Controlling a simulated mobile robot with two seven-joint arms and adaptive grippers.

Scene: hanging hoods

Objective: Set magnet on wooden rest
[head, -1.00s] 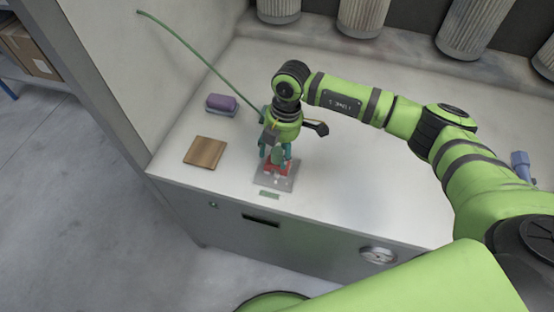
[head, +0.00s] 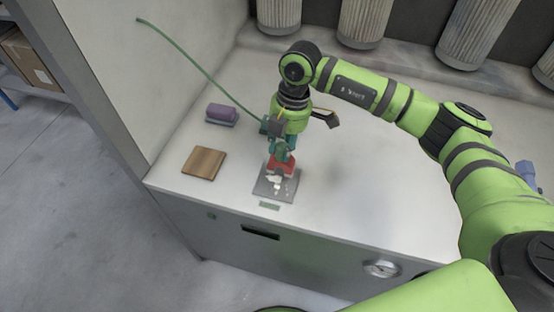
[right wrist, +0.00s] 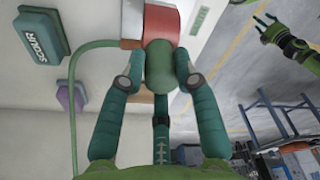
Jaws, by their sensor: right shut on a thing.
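The magnet is a red block (head: 281,167) with a green knob (right wrist: 160,67). My right gripper (head: 282,151) is shut on the knob; in the right wrist view its fingers (right wrist: 160,75) press it from both sides. The magnet is held above a dark grey plate (head: 262,190) near the counter's front edge. Pale bits (head: 278,181) show just below it; I cannot tell whether they cling to it or lie on the plate. The wooden rest (head: 204,163) is a flat brown square, bare, left of the plate. My left gripper (right wrist: 284,40) shows in the right wrist view with fingers spread, away from the counter.
A purple block on a grey base (head: 221,114) sits behind the wooden rest. A green hose (head: 195,65) arcs from the left wall toward the right gripper. Ribbed grey hoods (head: 362,22) hang along the back. The counter (head: 375,190) right of the gripper is clear.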

